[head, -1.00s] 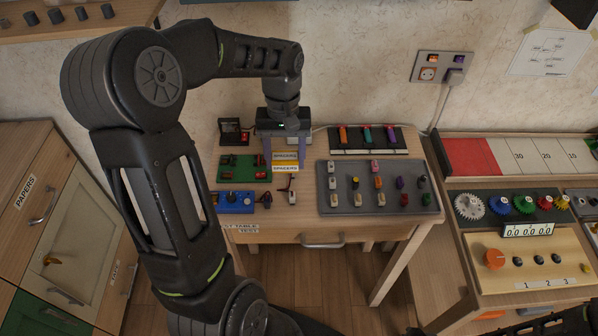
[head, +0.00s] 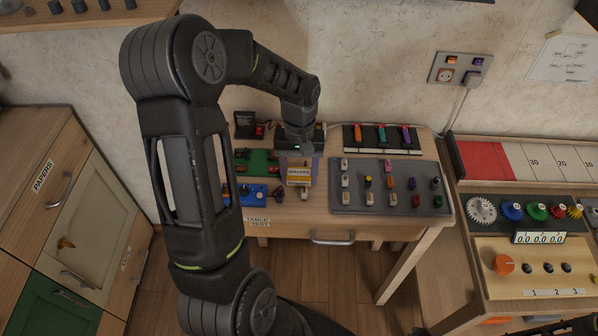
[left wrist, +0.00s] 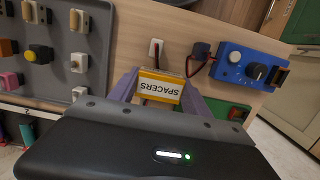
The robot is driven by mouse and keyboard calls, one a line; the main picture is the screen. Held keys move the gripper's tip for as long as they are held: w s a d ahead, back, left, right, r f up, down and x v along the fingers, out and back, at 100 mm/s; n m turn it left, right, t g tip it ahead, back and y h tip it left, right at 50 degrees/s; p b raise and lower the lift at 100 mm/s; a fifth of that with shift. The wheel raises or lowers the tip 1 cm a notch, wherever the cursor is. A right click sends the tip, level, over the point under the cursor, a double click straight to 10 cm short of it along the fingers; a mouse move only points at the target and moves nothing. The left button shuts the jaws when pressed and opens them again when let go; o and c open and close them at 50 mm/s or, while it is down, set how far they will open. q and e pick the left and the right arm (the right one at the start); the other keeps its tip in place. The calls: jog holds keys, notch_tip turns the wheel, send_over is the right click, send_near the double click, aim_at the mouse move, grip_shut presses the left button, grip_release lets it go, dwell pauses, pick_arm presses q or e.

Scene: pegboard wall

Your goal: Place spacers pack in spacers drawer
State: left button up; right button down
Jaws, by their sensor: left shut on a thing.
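The spacers pack (head: 299,172) is a small box with a white and yellow face lettered SPACERS. My left gripper (head: 299,178) points down over the table and is shut on the pack. In the left wrist view the pack (left wrist: 160,87) sits between the two purple-grey fingers. I cannot tell how far it is from the tabletop. No drawer with a readable spacers label shows. A table drawer with a metal handle (head: 332,237) is shut below the tabletop. My right gripper is not in view.
Around the pack lie a blue control box (head: 256,194), a green board (head: 258,160) and a grey tray of small parts (head: 390,187). A cabinet with a PAPERS drawer (head: 42,176) stands at left. A workbench with gears and an orange knob (head: 503,264) stands at right.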

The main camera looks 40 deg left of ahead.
aim_at(299, 168)
pick_arm(q)
jog(key=shift+f, duration=0.2)
jog(key=o, duration=1.4)
jog(key=shift+c, duration=0.2)
jog(key=shift+r, duration=0.15)
notch_tip(299, 168, up, 12)
jog(key=w, duration=0.1)
jog(key=shift+a+b, duration=0.3)
jog(key=shift+a, duration=0.1)
jog(key=shift+o, duration=0.4)
